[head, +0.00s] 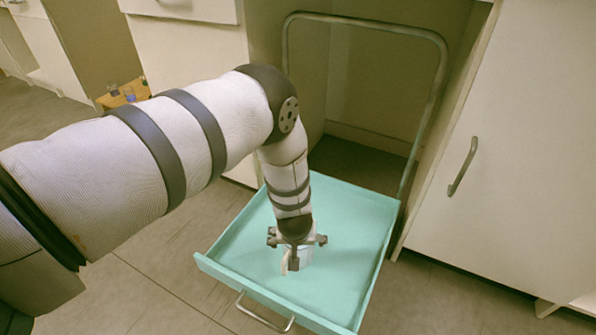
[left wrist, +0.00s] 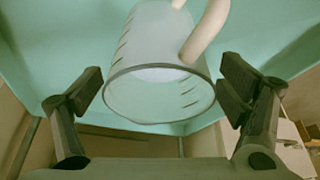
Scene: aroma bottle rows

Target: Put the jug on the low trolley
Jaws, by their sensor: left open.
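The jug (head: 305,257) is a pale, see-through cup with measuring marks and a cream handle. It is inside a shallow teal tray (head: 350,220), mostly hidden under my left gripper (head: 296,246). In the left wrist view the jug (left wrist: 150,95) shows its open rim toward the camera, with the handle at the upper right. My left gripper (left wrist: 163,92) is open, with one finger on each side of the jug and visible gaps. The jug appears to stand on the tray floor. I cannot tell for sure whether this tray is the low trolley. My right gripper is not in view.
The tray has low walls and a front metal handle (head: 264,314). A tall metal hoop (head: 365,25) rises behind it. Cream cabinets (head: 515,160) flank it. A small orange surface with little items (head: 125,93) is far left. Grey floor (head: 150,270) is clear at the lower left.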

